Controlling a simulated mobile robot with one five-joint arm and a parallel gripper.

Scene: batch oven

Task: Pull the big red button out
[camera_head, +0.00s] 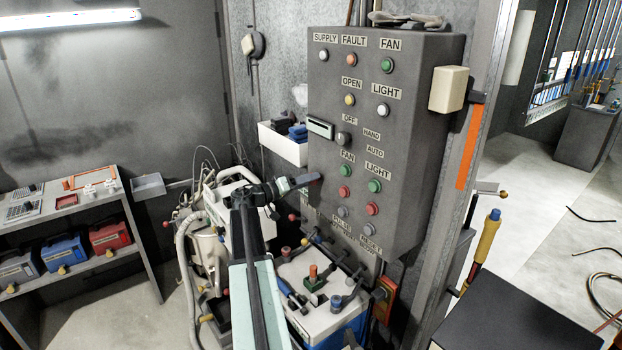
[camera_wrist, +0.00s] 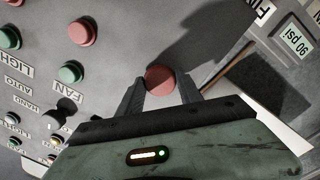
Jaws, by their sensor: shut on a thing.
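The big red button (camera_wrist: 160,80) is on the grey control panel (camera_head: 425,110) and shows as a round red cap in the wrist view. My gripper (camera_wrist: 161,86) has one finger on each side of the cap and is shut on it. In the head view my gripper (camera_head: 308,181) reaches the left part of the panel front, below the rows of lamps, and hides the red button there. How far the button stands out from the panel cannot be told.
Other red and green buttons (camera_head: 345,191) sit just right of my gripper. A white-topped box (camera_head: 320,318) with knobs stands below the panel. A white tray (camera_head: 280,146) is at the panel's left. A shelf (camera_head: 140,240) stands far left.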

